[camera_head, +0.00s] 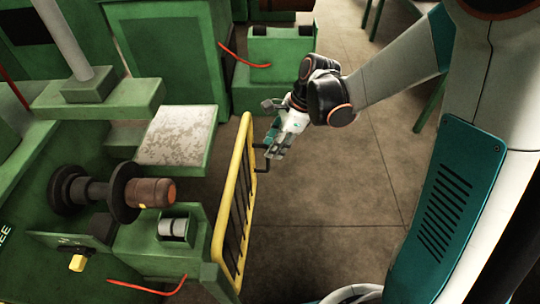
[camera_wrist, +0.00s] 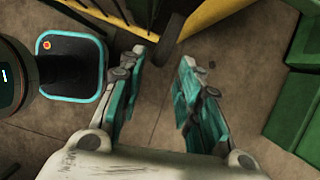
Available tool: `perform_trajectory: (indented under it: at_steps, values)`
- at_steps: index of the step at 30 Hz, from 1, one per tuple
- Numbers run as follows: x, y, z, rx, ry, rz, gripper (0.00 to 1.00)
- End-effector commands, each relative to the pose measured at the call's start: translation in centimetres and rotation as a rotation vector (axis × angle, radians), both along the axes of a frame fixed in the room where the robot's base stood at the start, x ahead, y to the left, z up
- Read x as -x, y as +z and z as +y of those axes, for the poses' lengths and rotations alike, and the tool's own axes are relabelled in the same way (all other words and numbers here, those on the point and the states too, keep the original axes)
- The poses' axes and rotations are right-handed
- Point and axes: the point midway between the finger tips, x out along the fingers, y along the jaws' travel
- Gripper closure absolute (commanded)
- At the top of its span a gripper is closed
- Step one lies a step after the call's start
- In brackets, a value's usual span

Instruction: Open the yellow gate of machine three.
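The yellow gate (camera_head: 232,180) of the machine stands upright along the right side of the green machine in the head view. Its yellow rail (camera_wrist: 210,18) crosses the top of the wrist view, with dark bars behind it. A thin dark handle (camera_head: 262,163) sticks out from the gate's right side. My gripper (camera_head: 276,146) is beside the gate, close to this handle. In the wrist view my gripper (camera_wrist: 163,60) has its two teal-padded fingers apart, with bare floor between them. A dark bar (camera_wrist: 168,38) shows just beyond the fingertips; contact cannot be told.
The green machine (camera_head: 120,262), with a dark spindle (camera_head: 98,192) and a worn grey plate (camera_head: 178,135), fills the left. Another green machine (camera_head: 170,45) stands behind. A green block (camera_wrist: 300,95) is at the right of the wrist view. The brown floor (camera_head: 340,200) right of the gate is clear.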

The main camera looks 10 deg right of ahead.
Motion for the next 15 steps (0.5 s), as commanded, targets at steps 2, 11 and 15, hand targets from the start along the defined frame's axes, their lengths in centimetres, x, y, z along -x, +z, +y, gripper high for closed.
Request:
perform_trajectory:
  at_steps: [2, 11, 15]
  values:
    - [-0.1, -1.5, 0.6, 0.0, 0.002, -0.001, 0.69]
    - [-0.1, -3.9, 1.6, 0.0, 0.0, -0.001, 0.69]
    - [-0.1, -4.0, 1.7, 0.0, 0.0, 0.0, 0.69]
